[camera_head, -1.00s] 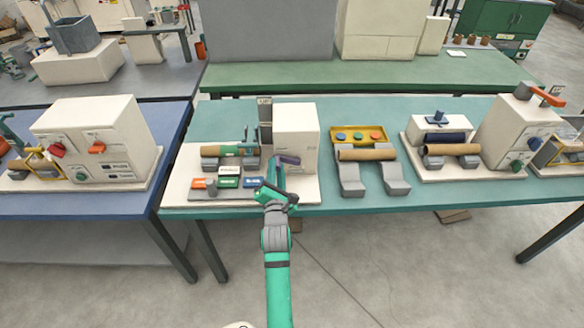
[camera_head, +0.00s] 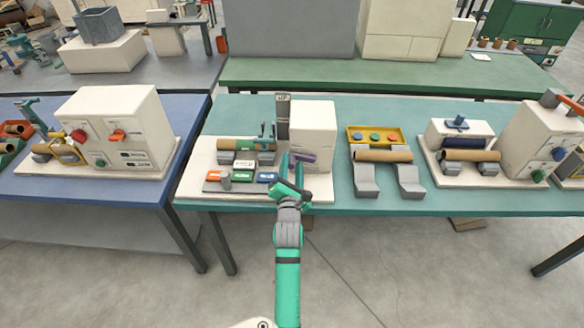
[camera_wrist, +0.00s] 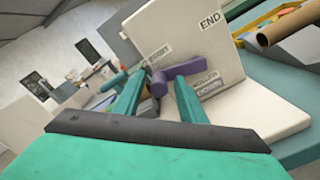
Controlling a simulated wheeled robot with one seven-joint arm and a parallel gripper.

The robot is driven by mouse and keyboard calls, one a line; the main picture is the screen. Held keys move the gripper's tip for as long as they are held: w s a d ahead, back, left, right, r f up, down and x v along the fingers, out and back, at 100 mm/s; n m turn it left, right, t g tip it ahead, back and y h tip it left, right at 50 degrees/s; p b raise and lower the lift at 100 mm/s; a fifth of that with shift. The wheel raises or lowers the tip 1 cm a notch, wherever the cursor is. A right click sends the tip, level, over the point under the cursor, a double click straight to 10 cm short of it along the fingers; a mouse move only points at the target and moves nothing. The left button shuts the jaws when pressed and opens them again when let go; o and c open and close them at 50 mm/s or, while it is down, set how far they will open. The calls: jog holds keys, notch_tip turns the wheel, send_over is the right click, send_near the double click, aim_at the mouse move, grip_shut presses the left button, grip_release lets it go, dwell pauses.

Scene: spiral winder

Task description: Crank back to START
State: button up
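The spiral winder is a cream box (camera_head: 316,128) on a pale base plate with a brown tube (camera_head: 232,144) at its left. Its purple crank (camera_head: 303,157) is on the box's front and also shows in the wrist view (camera_wrist: 158,84). There its arm points right, towards the box face. The face carries END (camera_wrist: 210,20) and, at the left, a partly hidden label that looks like START (camera_wrist: 159,52). A lower label seems to read DOWN. My gripper (camera_wrist: 160,78) has its green fingers apart, either side of the crank's grip end. Contact is unclear.
Coloured blocks (camera_head: 243,176) lie on the winder's base at front left. A dark upright post (camera_head: 283,116) stands beside the box. Open floor lies in front of the table.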

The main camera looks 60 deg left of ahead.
jog(key=v, duration=1)
jog(key=shift+s+d, duration=0.2)
jog(key=shift+d, duration=0.1)
